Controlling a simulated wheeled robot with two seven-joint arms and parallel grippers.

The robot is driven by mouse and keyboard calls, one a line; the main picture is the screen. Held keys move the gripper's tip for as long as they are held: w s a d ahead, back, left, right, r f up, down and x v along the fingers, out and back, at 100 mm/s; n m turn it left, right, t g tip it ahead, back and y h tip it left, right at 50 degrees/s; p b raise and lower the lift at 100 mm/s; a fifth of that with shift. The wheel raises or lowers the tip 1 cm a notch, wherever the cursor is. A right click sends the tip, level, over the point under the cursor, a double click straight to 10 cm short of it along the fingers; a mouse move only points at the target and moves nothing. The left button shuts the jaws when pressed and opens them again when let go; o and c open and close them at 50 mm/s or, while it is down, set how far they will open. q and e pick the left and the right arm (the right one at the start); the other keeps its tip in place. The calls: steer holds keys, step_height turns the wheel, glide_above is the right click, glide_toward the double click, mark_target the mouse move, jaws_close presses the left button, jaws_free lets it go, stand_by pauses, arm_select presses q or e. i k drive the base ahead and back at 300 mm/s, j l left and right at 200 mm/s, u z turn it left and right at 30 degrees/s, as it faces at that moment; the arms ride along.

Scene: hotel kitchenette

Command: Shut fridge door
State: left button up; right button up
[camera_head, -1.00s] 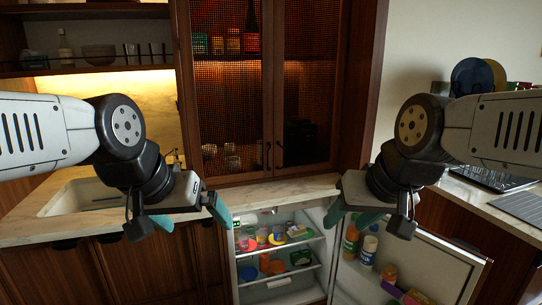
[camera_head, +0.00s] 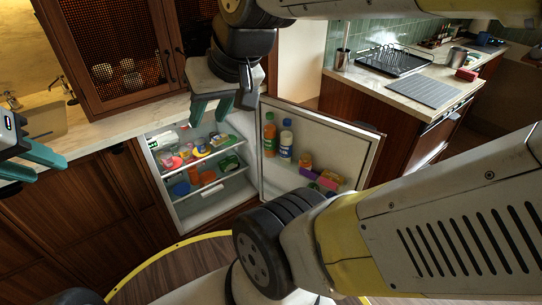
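The fridge (camera_head: 213,209) is built in under the counter, with its lit shelves of food and cups in plain view. Its door (camera_head: 345,135) stands wide open to the right, its inner side with bottles and packets facing me. The door's outer face is hidden. My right gripper (camera_head: 225,108) appears in front of the counter edge above the fridge opening, left of the door; its teal fingers are apart and empty. My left gripper (camera_head: 32,163) is at the far left edge by the sink counter, its teal fingers apart and empty. Neither gripper visibly touches the door.
My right arm crosses the picture, hiding part of the floor at the lower right. A counter with a dish rack (camera_head: 392,60) and grey mat (camera_head: 425,91) stands behind the door. Wooden cabinets (camera_head: 80,205) line the left. Some wooden floor (camera_head: 175,270) is clear before the fridge.

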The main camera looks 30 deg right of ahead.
mark_target(351, 151)
steer(key=l+u, duration=0.35)
steer(key=l, duration=0.15)
steer(key=k+l+u, duration=0.15)
steer(key=l+u, duration=0.25)
steer(key=k+l, duration=0.15)
steer(key=l, duration=0.25)
steer(key=k+l+u, duration=0.15)
steer(key=l, duration=0.25)
steer(key=k+l, duration=0.15)
steer(key=l, duration=0.25)
steer(key=k+l+u, duration=0.15)
steer(key=l, duration=0.2)
steer(key=k+l, duration=0.15)
steer(key=l, duration=0.25)
steer(key=k+l+u, duration=0.15)
steer(key=l, duration=0.2)
steer(key=k+l, duration=0.25)
steer(key=l, duration=0.15)
steer(key=k+l, duration=0.2)
steer(key=l, duration=0.2)
steer(key=k+l, duration=0.25)
steer(key=l, duration=0.15)
steer(key=k+l, duration=0.2)
steer(key=l, duration=0.2)
steer(key=k, duration=0.65)
steer(key=i+l+u, duration=0.15)
steer(key=u, duration=0.2)
steer(key=i+l+u, duration=0.2)
steer(key=u, duration=0.2)
